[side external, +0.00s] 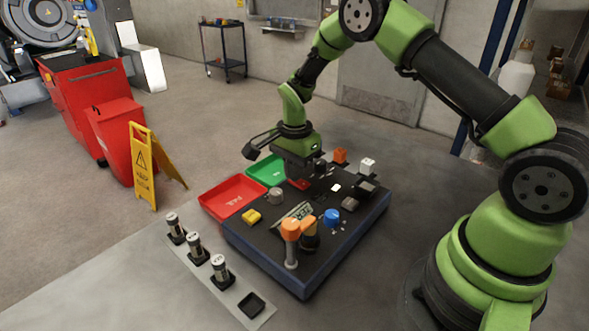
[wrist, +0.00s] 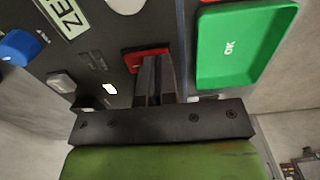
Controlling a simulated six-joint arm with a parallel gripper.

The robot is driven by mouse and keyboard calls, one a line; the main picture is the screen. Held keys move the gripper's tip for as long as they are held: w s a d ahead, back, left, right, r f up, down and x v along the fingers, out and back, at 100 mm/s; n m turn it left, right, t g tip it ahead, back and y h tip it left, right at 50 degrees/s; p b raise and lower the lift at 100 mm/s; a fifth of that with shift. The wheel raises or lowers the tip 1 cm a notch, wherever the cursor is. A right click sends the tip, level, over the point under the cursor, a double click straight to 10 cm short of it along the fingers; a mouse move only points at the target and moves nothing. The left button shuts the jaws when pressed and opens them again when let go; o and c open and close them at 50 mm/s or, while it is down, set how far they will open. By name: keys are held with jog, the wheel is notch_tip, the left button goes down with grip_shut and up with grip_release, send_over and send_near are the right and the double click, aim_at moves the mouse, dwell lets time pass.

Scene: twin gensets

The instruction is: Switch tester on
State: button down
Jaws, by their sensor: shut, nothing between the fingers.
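The tester (side external: 262,262) is a dark panel box with blue sides on the table in the side external view. A red part (side external: 299,184) on its panel also shows in the wrist view (wrist: 146,57); it looks like a switch. My gripper (side external: 296,178) points down over it. In the wrist view the fingers (wrist: 155,66) are shut and empty, and they partly cover the red part. I cannot tell whether they touch it. The panel's display (side external: 293,212) shows letters starting "ZE" in the wrist view (wrist: 64,15). A small white patch (wrist: 110,89) lies near the fingers.
Several upright cylinders (side external: 197,247) stand along the front strip.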

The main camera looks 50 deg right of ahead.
aim_at(299, 182)
jog(key=shift+f, duration=0.2)
dwell(0.3)
jog(key=shift+s+r, duration=0.3)
jog(key=shift+s, duration=0.45)
notch_tip(299, 182, up, 14)
dwell(0.6)
